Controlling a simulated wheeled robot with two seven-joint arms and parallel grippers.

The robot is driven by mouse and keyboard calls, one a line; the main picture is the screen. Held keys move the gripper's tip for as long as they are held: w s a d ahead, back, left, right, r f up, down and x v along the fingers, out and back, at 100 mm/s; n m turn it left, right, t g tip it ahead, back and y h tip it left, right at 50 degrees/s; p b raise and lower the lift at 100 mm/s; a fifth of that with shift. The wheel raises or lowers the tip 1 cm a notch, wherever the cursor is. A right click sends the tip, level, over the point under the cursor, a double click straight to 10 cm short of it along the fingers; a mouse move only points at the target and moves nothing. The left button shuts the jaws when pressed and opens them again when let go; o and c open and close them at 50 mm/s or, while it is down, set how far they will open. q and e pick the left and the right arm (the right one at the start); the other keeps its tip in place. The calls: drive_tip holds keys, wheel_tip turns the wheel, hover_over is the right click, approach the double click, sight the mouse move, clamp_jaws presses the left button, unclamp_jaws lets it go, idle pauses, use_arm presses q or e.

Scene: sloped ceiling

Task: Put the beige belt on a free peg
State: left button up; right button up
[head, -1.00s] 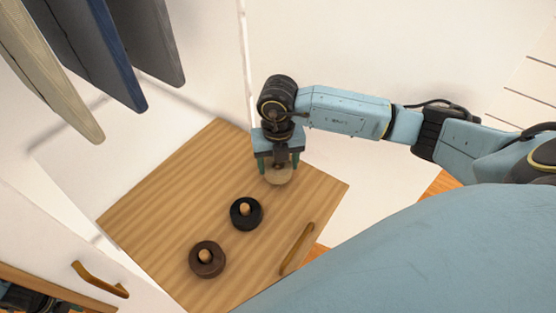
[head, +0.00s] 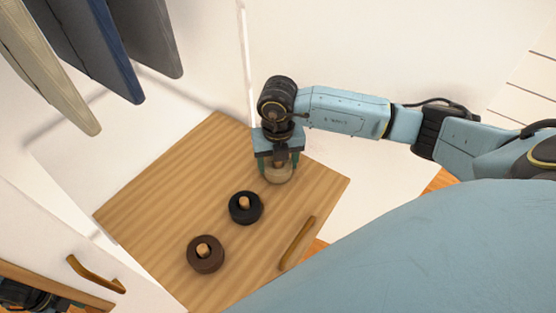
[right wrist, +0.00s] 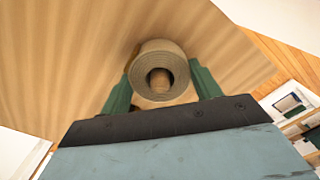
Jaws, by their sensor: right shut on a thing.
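The beige belt (head: 279,173) is a tight roll. My right gripper (head: 279,160) is shut on it from its sides, over the far right part of the wooden panel (head: 165,190). In the right wrist view the roll (right wrist: 158,62) sits between the green fingers of the gripper (right wrist: 160,88). The end of a wooden peg (right wrist: 159,79) shows inside the roll's hole, so the belt appears to be around it. Whether the roll touches the panel is hidden. A dark, partly hidden mechanism at lower left looks like my left gripper (head: 40,298); its fingers are unclear.
A black rolled belt (head: 245,208) and a dark brown one (head: 205,254) sit around pegs on the panel. A wooden handle (head: 298,243) is at its right edge. Hanging garments (head: 85,50) are at upper left. A white door with a handle (head: 95,274) stands at lower left.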

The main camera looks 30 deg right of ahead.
idle(0.3)
drive_tip(key=o, duration=1.1)
drive_tip(key=shift+r, duration=0.3)
use_arm(q)
drive_tip(key=s+a+f+p, duration=0.1)
drive_tip(key=s+f+p, duration=0.2)
drive_tip(key=s+f, duration=0.2)
drive_tip(key=shift+s+g, duration=0.3)
drive_tip(key=shift+s, duration=0.75)
use_arm(e)
wheel_tip(320, 180, up, 13)
drive_tip(key=shift+f, duration=0.1)
use_arm(q)
drive_tip(key=shift+s+f, duration=0.1)
drive_tip(key=shift+f, duration=0.05)
